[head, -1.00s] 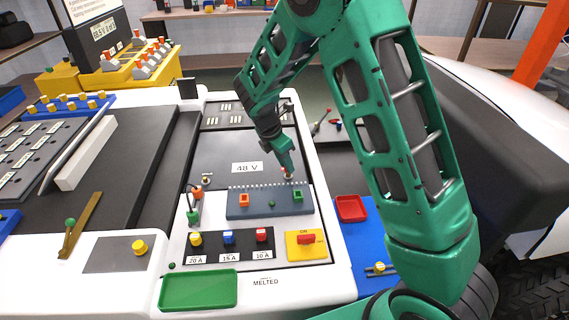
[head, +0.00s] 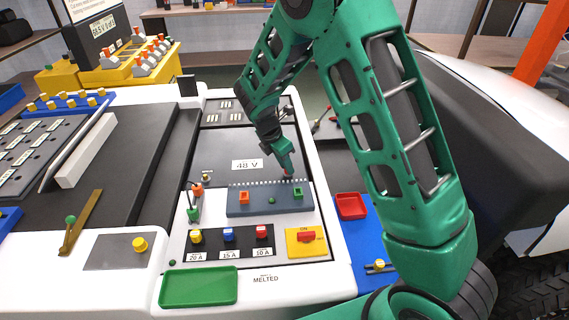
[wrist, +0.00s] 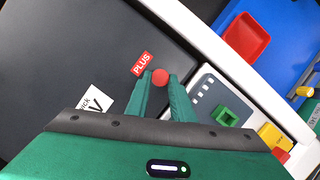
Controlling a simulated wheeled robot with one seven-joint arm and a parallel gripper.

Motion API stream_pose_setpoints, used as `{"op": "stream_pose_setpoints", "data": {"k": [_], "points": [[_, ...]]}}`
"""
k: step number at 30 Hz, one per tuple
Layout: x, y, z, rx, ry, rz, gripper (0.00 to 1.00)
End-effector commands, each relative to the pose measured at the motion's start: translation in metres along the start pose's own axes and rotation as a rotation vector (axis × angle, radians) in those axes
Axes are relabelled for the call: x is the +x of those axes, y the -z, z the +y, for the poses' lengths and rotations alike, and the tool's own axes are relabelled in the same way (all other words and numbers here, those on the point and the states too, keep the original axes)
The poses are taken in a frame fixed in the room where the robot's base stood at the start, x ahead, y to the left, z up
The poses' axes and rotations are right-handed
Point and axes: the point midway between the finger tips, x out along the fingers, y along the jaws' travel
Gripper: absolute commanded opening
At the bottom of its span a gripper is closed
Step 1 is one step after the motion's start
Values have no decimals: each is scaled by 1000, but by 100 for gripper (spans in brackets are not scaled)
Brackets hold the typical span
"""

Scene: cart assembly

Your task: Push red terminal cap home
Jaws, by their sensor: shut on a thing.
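The red terminal cap (wrist: 160,76) is a small round red piece between my fingertips, next to the red PLUS label (wrist: 142,63) on the dark battery panel (wrist: 60,60). My gripper (wrist: 161,84) is shut on it, one green finger on each side. In the head view my gripper (head: 287,174) points down at the panel's right part, just behind the grey-blue strip (head: 270,203). The fingers mostly cover the cap there. The terminal under the cap is hidden, so I cannot tell how far down the cap sits.
The strip holds an orange block (head: 244,197) and a green block (head: 297,193). In front are fuses and a red switch on a yellow plate (head: 292,248). A green tray (head: 199,288) lies at the front, and a red tray (head: 351,206) on the right.

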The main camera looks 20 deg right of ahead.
Motion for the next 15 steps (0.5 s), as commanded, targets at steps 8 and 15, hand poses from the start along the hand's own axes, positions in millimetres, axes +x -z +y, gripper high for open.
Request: {"op": "stream_pose_setpoints", "data": {"k": [8, 15], "points": [[7, 2, 0, 0, 1, 0, 0], [7, 3, 0, -1, 1, 1, 0]]}}
